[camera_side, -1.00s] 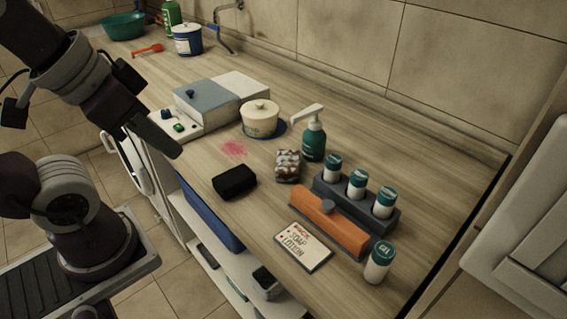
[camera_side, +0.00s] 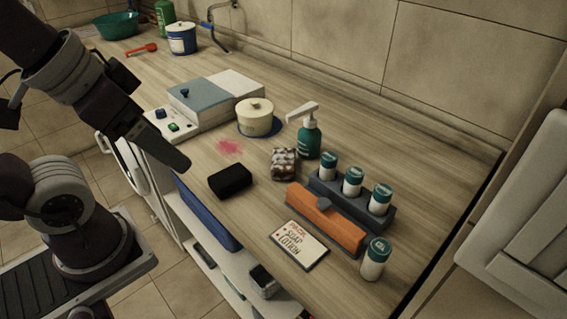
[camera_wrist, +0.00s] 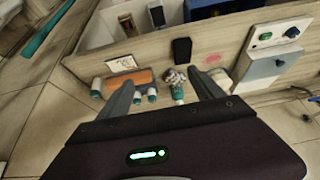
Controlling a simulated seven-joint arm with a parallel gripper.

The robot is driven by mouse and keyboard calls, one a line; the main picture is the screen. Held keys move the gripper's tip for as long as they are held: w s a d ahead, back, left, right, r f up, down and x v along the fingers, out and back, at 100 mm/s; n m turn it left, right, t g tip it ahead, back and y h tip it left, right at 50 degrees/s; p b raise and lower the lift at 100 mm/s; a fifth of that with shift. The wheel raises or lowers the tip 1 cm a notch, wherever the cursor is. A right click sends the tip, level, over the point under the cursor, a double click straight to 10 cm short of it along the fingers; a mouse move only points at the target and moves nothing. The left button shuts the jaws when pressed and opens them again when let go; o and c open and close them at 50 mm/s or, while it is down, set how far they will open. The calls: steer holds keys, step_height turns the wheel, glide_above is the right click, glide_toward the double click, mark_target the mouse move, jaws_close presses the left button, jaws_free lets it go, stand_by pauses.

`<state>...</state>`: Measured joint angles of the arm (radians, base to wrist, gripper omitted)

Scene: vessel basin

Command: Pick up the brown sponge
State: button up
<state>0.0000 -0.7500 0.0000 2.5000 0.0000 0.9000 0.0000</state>
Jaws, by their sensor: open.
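A small brown-and-white mottled block (camera_side: 284,163), the only brownish sponge-like thing I see, lies on the wooden counter in front of the pump bottle. In the wrist view it shows between my fingers' lines, near the middle (camera_wrist: 173,76). A black block (camera_side: 230,180) lies to its left on the counter, near the front edge; the wrist view shows it too (camera_wrist: 181,50). My gripper (camera_wrist: 164,92) is open, with nothing between its fingers. In the side view its tip (camera_side: 180,160) hangs left of the black block, apart from both blocks.
A green pump bottle (camera_side: 308,138) stands close behind the mottled block. To the right are a grey rack (camera_side: 340,192) with white bottles, an orange box (camera_side: 326,217) and a sign (camera_side: 299,246). A lidded pot (camera_side: 255,118) and a white-and-blue box (camera_side: 200,100) stand behind left.

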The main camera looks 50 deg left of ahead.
steer(key=n+g+y, duration=0.2)
steer(key=n+y, duration=0.1)
steer(key=n, duration=0.6)
glide_toward(283, 161)
steer(key=f, duration=0.2)
steer(key=x, duration=0.7)
steer(key=shift+w+a+f, duration=0.25)
steer(key=shift+w, duration=0.15)
steer(key=c, duration=1.5)
steer(key=shift+r, duration=0.45)
steer(key=shift+c, duration=0.2)
steer(key=r, duration=0.6)
steer(key=shift+s+d+r, duration=0.15)
steer(key=shift+s+d, duration=0.15)
steer(key=shift+d, duration=0.05)
steer(key=s+d, duration=1.2)
